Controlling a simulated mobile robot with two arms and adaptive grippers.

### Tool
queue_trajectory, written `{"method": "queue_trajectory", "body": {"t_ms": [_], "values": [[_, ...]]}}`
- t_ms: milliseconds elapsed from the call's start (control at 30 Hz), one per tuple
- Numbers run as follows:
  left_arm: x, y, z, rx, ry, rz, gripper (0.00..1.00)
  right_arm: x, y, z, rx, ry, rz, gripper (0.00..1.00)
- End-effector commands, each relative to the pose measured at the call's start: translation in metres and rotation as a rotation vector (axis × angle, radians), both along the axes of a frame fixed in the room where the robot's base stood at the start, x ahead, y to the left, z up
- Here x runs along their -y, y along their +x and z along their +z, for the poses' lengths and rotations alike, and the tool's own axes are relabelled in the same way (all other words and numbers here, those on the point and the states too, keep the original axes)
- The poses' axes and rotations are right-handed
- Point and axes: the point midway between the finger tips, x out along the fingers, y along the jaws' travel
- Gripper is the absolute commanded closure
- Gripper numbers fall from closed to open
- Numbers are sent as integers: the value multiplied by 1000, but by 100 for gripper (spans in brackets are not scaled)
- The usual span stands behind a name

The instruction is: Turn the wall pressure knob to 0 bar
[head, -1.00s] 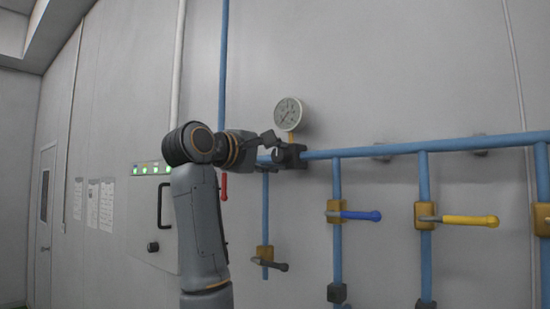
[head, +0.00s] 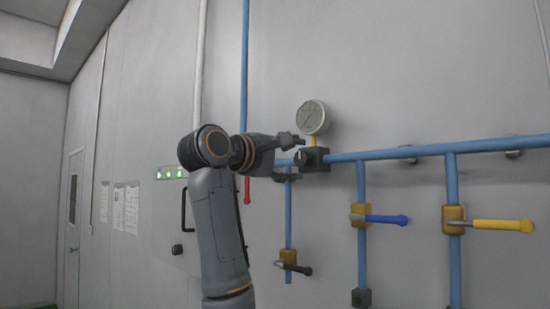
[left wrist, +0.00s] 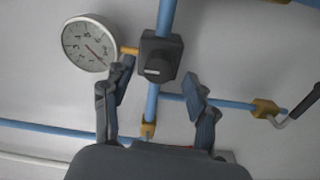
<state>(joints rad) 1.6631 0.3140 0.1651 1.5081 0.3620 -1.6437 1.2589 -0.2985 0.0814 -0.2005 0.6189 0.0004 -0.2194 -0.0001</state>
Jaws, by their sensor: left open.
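The pressure knob (left wrist: 157,68) is a dark round knob on a black block on the blue pipe. The same block shows in the head view (head: 316,159). The round white pressure gauge (left wrist: 90,43) is joined to it by a short yellow stem; it also shows in the head view (head: 312,117). Its needle is visible, but I cannot read the value. My left gripper (left wrist: 160,92) is open and empty, its fingers apart on either side below the knob in the left wrist view. In the head view the gripper (head: 291,160) is just left of the block. Contact is not visible.
Blue pipes run along the wall. Valves with a blue handle (head: 386,219), a yellow handle (head: 503,226) and a black handle (head: 296,268) hang below. A red handle (head: 247,189) and a panel with green lights (head: 171,173) are behind my left arm.

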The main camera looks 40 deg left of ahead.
Motion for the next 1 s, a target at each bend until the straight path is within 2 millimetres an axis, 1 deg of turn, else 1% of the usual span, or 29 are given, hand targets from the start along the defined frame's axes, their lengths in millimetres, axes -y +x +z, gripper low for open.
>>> {"method": "queue_trajectory", "body": {"t_ms": [100, 300, 400, 500, 667, 1000], "values": [[-3, -25, 1, 5, 0, 2, 42, -1, 0, 0, 0, 1, 0, 100], [-5, -68, 0, 5, 0, 2, 42, -1, -1, 0, -1, 1, -1, 100], [-7, -84, -1, 3, -1, 2, 42, -1, -1, 0, -1, 1, -1, 100], [-7, -95, -2, 2, -1, 2, 42, -1, -1, 0, -1, 1, -1, 100], [-8, -103, -2, 0, -1, 1, 42, -1, -1, 0, -1, 1, -1, 100], [-8, -103, -3, 0, -1, 1, 42, -1, -1, 0, -1, 1, -1, 100]]}}
